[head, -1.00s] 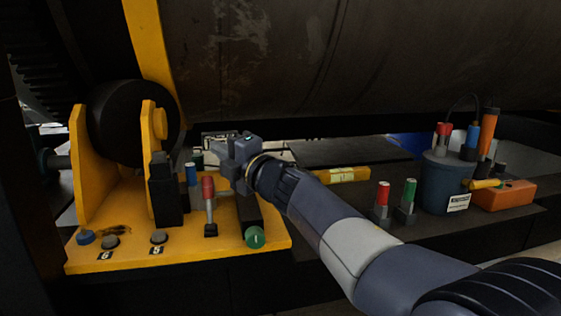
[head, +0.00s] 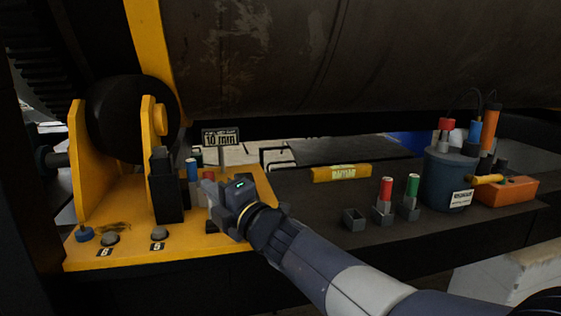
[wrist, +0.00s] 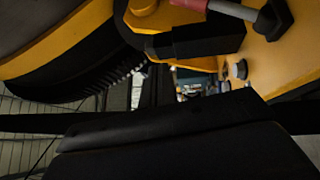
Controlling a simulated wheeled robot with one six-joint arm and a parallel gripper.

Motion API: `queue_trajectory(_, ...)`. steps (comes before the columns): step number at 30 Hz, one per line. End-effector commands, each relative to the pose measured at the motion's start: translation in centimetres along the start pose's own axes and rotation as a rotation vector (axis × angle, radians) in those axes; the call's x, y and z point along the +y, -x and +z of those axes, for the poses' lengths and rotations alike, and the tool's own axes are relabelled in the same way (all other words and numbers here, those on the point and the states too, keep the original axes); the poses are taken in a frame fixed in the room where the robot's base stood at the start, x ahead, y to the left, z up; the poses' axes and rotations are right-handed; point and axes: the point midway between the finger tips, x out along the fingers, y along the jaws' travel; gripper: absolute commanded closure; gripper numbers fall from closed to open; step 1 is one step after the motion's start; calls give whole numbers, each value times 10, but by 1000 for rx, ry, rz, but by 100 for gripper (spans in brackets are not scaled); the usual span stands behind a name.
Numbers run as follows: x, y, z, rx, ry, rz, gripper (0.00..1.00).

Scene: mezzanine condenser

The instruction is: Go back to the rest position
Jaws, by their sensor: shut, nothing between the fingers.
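My gripper (head: 212,194) is in the head view, over the right part of the yellow bracket plate (head: 135,248), and it is shut with nothing in it. It hides most of a red-topped tool standing on the plate. In the wrist view a red handle with a grey shaft (wrist: 225,9) crosses the top right, close to the camera. A blue-capped piece (head: 192,168) stands just behind and left of my gripper. My arm reaches in from the lower right.
A sign reading 10 mm (head: 221,138) stands behind my gripper. A yellow level (head: 342,173), an empty grey holder (head: 354,219), red (head: 385,194) and green (head: 412,191) handles, a blue bucket (head: 449,178) and an orange box (head: 508,190) line the dark shelf. The large cylinder (head: 350,60) overhangs.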

Motion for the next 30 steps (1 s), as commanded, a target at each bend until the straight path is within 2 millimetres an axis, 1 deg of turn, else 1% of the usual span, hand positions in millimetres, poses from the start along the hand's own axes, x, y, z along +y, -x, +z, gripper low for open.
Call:
queue_trajectory(1,-7,9,-6,1,-1,1,100)
queue_trajectory(3,-15,18,-13,2,0,2,100)
queue_trajectory(6,-22,25,-18,1,24,39,100)
queue_trajectory(18,-40,43,-29,0,142,213,100)
queue_trajectory(20,-40,51,-38,2,144,217,100)
queue_trajectory(25,-46,70,-57,2,143,216,100)
queue_trajectory(30,-48,90,-56,-1,144,213,100)
